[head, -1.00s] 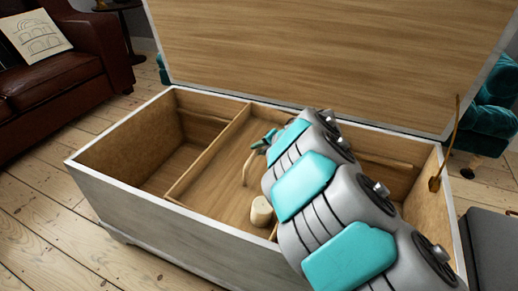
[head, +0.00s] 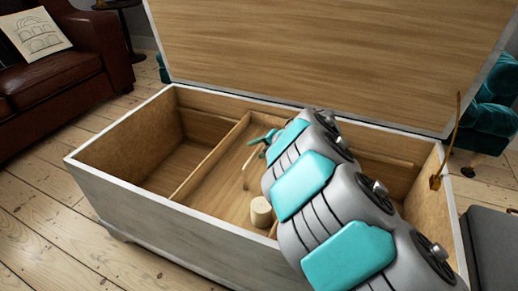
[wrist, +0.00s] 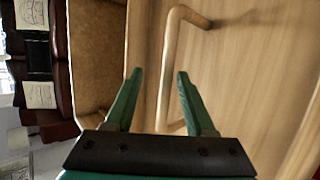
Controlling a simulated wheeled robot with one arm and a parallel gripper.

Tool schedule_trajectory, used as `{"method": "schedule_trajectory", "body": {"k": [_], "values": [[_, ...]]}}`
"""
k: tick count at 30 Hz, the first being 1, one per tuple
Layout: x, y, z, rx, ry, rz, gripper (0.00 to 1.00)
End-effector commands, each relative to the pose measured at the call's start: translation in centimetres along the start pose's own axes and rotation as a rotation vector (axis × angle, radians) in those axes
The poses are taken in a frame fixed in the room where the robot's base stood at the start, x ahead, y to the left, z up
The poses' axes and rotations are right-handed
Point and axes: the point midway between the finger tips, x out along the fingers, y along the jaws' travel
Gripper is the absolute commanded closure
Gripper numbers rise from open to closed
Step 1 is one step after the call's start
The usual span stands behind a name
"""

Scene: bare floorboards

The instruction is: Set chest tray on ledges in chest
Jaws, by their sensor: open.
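The wooden chest (head: 150,215) stands open, its pale painted rim around a brown interior. The wooden chest tray (head: 225,190) lies inside it, right of an empty left section. A bent wooden handle (head: 246,178) rises from the tray, and a short pale cylinder (head: 261,211) stands near its front. My gripper (head: 268,140) is over the tray by the handle, partly hidden by my arm. In the wrist view my gripper (wrist: 160,73) is open, with the handle (wrist: 170,70) running between and beyond its fingers. My arm hides the tray's right part; I cannot tell whether it rests on both ledges.
A ledge strip (head: 390,158) runs along the back wall at right. The raised lid (head: 320,55) stands behind, with a brass stay (head: 436,182) at the right. A brown leather sofa (head: 65,75) is at left, a grey seat (head: 492,245) at right.

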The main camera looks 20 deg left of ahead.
Motion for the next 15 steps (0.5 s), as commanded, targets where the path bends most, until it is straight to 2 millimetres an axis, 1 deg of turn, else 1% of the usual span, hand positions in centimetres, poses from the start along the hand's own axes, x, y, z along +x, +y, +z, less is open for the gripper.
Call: {"method": "schedule_trajectory", "body": {"k": [5, 8, 15], "values": [[-0.7, 0.0, 0.1, 0.001, -0.001, 0.000, 0.45], [-1.5, 0.0, 0.0, 0.002, -0.001, -0.001, 0.45], [-4.8, 0.1, 0.2, 0.000, -0.005, 0.001, 0.45]]}}
